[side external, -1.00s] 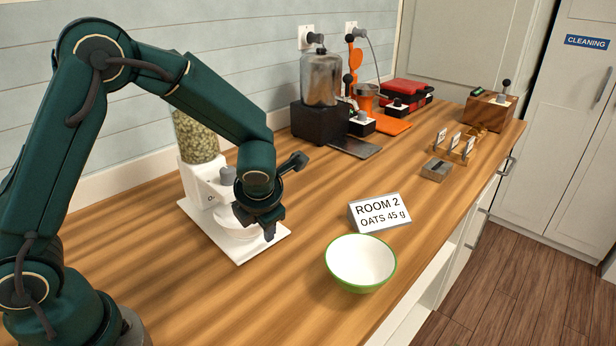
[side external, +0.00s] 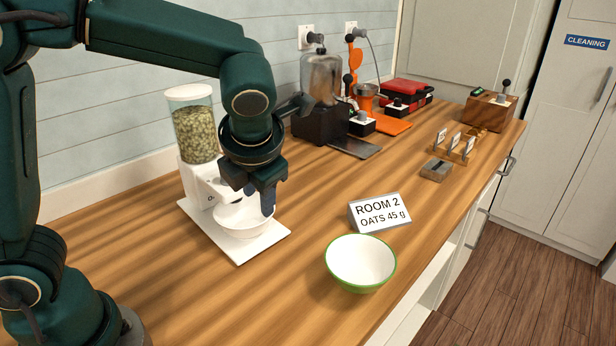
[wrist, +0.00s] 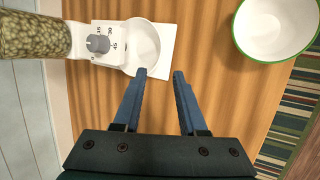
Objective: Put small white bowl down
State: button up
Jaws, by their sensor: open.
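The small white bowl (side external: 246,219) stands upright on the white base plate (side external: 246,250) of the dispenser, under its spout. In the wrist view the small bowl (wrist: 143,45) looks empty and lies just beyond the left fingertip. My gripper (side external: 265,200) is above and beside the bowl in the side view, and hides part of its rim. In the wrist view my gripper (wrist: 161,75) is open, with nothing between its two blue fingers. I cannot tell whether a finger touches the bowl.
The oats dispenser (side external: 196,125) stands behind the bowl. A larger green-rimmed bowl (side external: 361,262) sits near the front edge beside a "ROOM 2 OATS 45 g" sign (side external: 380,212). A dark grinder (side external: 320,95) stands farther back. Bare counter (side external: 310,240) lies between plate and green-rimmed bowl.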

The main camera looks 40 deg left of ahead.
jog(key=s+m+t+h, duration=0.1)
jog(key=s+m, duration=0.5)
jog(key=m, duration=1.1)
jog(key=s+r+m+t+h, duration=0.1)
jog(key=s+m+h, duration=0.2)
jog(key=m, duration=1.5)
jog(key=s, duration=0.3)
jog(key=shift+d+r+m+h, duration=0.25)
jog(key=shift+d+m+h, duration=0.05)
jog(key=shift+d+h, duration=0.1)
